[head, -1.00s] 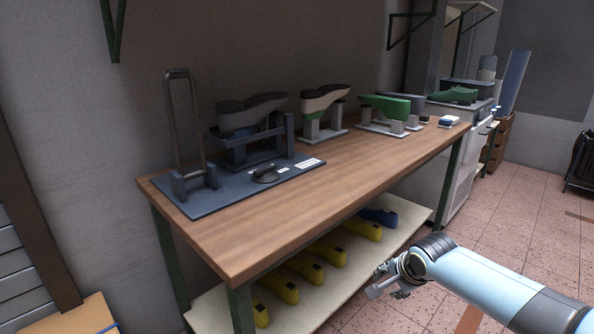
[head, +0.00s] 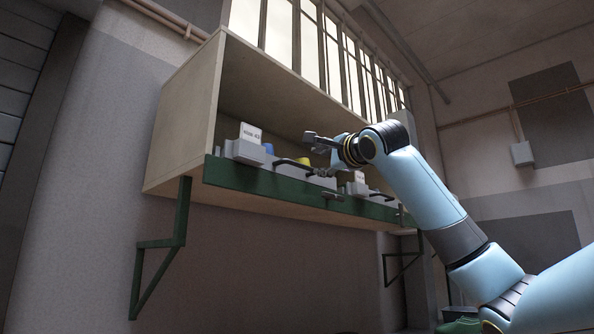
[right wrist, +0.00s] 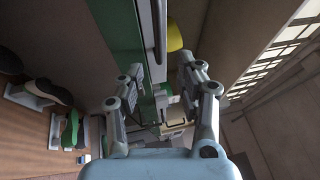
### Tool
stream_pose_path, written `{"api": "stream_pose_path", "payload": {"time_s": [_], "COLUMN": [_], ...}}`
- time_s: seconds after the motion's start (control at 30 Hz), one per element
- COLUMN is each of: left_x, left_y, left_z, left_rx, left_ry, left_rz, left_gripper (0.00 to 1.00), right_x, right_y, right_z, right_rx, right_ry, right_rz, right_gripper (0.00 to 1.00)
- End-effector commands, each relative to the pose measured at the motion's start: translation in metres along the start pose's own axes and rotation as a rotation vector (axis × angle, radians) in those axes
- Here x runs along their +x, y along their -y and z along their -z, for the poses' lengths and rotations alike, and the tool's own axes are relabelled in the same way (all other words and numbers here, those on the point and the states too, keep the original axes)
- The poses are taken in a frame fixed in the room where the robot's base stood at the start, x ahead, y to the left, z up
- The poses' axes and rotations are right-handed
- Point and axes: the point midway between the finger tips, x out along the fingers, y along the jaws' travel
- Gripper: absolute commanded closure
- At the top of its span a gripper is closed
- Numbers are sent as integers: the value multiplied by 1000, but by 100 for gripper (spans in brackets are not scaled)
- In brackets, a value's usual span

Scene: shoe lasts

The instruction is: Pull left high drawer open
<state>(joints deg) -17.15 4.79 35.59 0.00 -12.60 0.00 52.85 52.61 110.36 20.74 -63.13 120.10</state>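A wooden wall cabinet (head: 185,125) hangs high on the wall, with a long dark green front (head: 240,177) along its lower edge. A dark bar-like handle (head: 292,161) sits at the left part of this front, and a small dark catch (head: 333,196) lies lower and to the right. I cannot tell where separate drawers divide. My right gripper (head: 321,155) is raised in front of the cabinet, just right of the left handle. In the right wrist view its fingers (right wrist: 163,88) are spread apart, with the green front (right wrist: 125,35) beyond them and nothing gripped. My left gripper is out of view.
A second handle (head: 381,196) is further right. Below, the wall is bare. The right wrist view shows shoe lasts (right wrist: 68,130) on the bench.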

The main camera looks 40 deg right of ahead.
Motion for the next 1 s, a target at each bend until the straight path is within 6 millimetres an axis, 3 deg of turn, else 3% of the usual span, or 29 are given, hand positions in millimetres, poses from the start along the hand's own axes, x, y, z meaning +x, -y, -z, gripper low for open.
{"api": "stream_pose_path", "payload": {"time_s": [0.5, 0.7, 0.93, 1.0], "left_x": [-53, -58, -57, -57], "left_y": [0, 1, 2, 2], "left_z": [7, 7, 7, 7], "left_rx": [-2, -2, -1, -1], "left_ry": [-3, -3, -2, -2], "left_rz": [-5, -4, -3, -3], "left_gripper": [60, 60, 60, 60], "right_x": [91, 104, 104, 104], "right_y": [2, -1, -2, -2], "right_z": [-1, -1, -1, -1], "right_rx": [4, 1, 0, 0], "right_ry": [0, 1, 1, 1], "right_rz": [-4, -3, -2, -2], "right_gripper": [64, 64, 64, 70]}}
